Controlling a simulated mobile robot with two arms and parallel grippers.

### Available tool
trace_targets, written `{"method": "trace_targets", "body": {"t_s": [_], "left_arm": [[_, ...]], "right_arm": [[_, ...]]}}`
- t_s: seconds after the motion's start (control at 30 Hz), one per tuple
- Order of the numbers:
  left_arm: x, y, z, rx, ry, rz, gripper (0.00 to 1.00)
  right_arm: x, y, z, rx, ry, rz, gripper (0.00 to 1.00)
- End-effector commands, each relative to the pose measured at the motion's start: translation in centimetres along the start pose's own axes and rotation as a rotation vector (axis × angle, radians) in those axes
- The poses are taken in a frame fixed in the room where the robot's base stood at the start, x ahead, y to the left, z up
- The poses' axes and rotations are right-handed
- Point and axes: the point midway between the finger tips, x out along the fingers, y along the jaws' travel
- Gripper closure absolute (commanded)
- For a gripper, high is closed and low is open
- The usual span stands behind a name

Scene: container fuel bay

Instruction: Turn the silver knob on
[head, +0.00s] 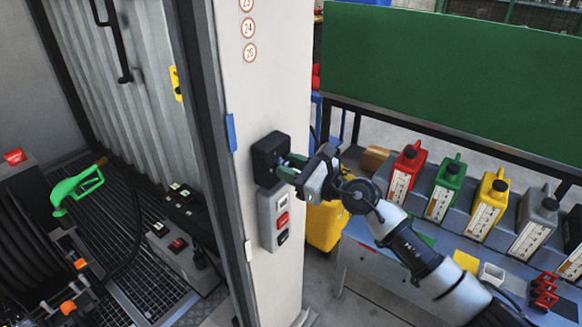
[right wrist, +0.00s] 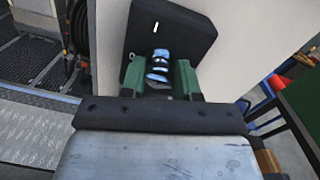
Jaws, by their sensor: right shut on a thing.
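A black switch box (head: 266,160) is mounted on the pale post, and it also shows in the right wrist view (right wrist: 183,32) with a short white mark on its face. The silver knob (right wrist: 159,63) stands out from the box and looks bluish and shiny. My right gripper (head: 288,167) reaches the box from the right. In the right wrist view its two green fingers (right wrist: 159,78) are on either side of the knob, shut on it. In the head view the fingers mostly hide the knob. I do not see my left gripper.
A grey panel (head: 273,218) with red and black switches sits just below the box. Several coloured canisters (head: 443,188) stand on a shelf at the right. A green fuel nozzle (head: 77,187) and a hose reel are at the left. A yellow container (head: 324,226) stands behind the post.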

Motion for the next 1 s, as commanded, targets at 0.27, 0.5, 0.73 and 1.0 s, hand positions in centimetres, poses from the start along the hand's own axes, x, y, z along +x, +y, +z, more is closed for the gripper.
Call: {"method": "trace_targets", "body": {"t_s": [0.27,0.5,0.73,1.0], "left_arm": [[-0.4,-0.1,0.2,-0.002,-0.003,-0.002,0.40],[-1.5,-0.1,0.3,-0.002,-0.007,-0.002,0.40],[-3.1,-0.1,0.2,-0.002,-0.008,-0.001,0.40],[-5.0,-0.1,0.0,-0.001,-0.008,-0.001,0.40]], "right_arm": [[0.0,0.0,0.1,0.033,-0.001,0.000,0.93],[0.0,-0.1,0.2,0.163,-0.005,-0.002,0.93],[0.0,-0.1,0.3,0.369,-0.013,-0.003,0.93],[0.0,-0.1,0.2,0.624,-0.025,-0.006,0.93]]}}
